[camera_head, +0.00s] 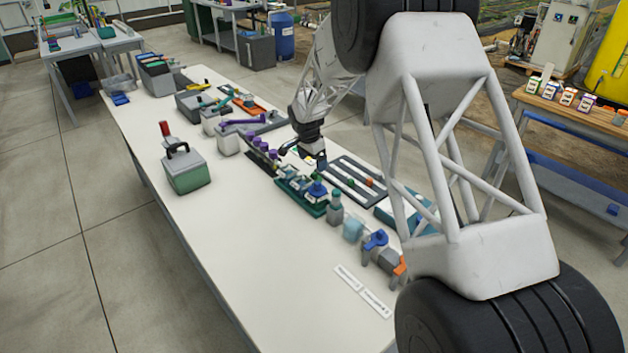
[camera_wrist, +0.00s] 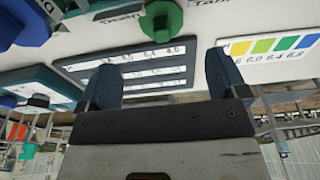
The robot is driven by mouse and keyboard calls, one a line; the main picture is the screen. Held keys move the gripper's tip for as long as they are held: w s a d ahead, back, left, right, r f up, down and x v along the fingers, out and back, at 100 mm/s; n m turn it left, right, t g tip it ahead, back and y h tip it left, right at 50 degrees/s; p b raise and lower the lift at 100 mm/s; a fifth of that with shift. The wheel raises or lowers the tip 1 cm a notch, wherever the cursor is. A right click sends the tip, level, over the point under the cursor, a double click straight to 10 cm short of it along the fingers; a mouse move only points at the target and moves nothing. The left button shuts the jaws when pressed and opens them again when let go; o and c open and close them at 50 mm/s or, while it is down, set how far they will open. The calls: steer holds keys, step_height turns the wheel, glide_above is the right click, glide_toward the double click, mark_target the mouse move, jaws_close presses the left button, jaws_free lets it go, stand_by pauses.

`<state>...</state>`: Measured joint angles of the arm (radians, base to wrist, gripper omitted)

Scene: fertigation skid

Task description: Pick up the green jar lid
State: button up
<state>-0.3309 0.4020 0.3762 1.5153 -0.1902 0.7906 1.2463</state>
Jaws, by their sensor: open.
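A green knob-like piece, likely the same lid (camera_wrist: 162,20), shows at the top of the wrist view, beyond my fingers. My gripper (camera_head: 305,157) is above the table near the green rack and the board. In the wrist view its two dark blue fingers (camera_wrist: 162,78) are apart with nothing between them. The lid is outside the fingers and not touched.
A green rack (camera_head: 300,197) with bottles stands close in front of my gripper. Purple-capped tubes (camera_head: 262,147) are to its left, and a blue-handled valve (camera_head: 377,240) is at the near right. A green-grey cooler (camera_head: 186,172) stands at the left. The table's near left is clear.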

mark_target(314, 173)
steer(key=shift+w+d+f, duration=0.1)
steer(key=shift+w+f, duration=0.05)
steer(key=shift+f, duration=1.15)
steer(key=shift+w+d+f, duration=0.1)
steer(key=shift+w+f, duration=0.05)
steer(key=shift+f, duration=1.15)
steer(key=shift+w+f, duration=0.15)
steer(key=shift+f, duration=1.15)
steer(key=c, duration=1)
steer(key=shift+r, duration=0.1)
steer(key=shift+r, duration=4.95)
